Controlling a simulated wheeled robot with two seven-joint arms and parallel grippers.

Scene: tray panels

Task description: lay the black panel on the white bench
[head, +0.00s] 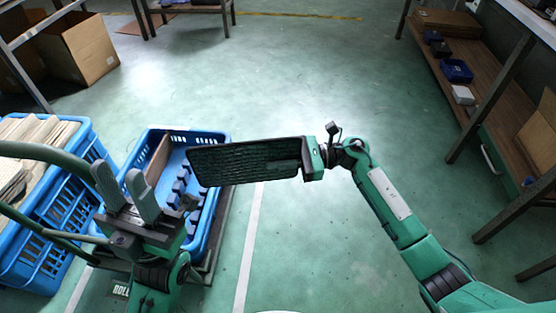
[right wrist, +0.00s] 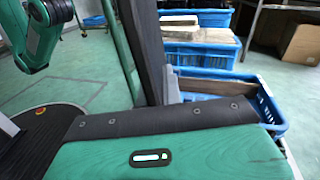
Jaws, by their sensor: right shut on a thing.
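The black panel (head: 243,162) is a dark textured slab in the middle of the head view, held above the floor with its left end near the blue crate. My right gripper (head: 305,158) is shut on its right end. In the right wrist view the panel (right wrist: 146,45) shows nearly edge-on, rising from the gripper. My left gripper (head: 124,190) is open and empty, its two grey fingers apart, over the near left part of the crate. A pale bench top (head: 535,18) shows at the upper right corner, mostly cut off; I cannot tell if it is the white bench.
A blue crate (head: 218,215) with dark blocks and a brown divider stands below the panel. Stacked blue crates (head: 60,222) with cardboard sheets stand at the left. A wooden shelf (head: 480,100) with small boxes runs along the right. The green floor between is clear.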

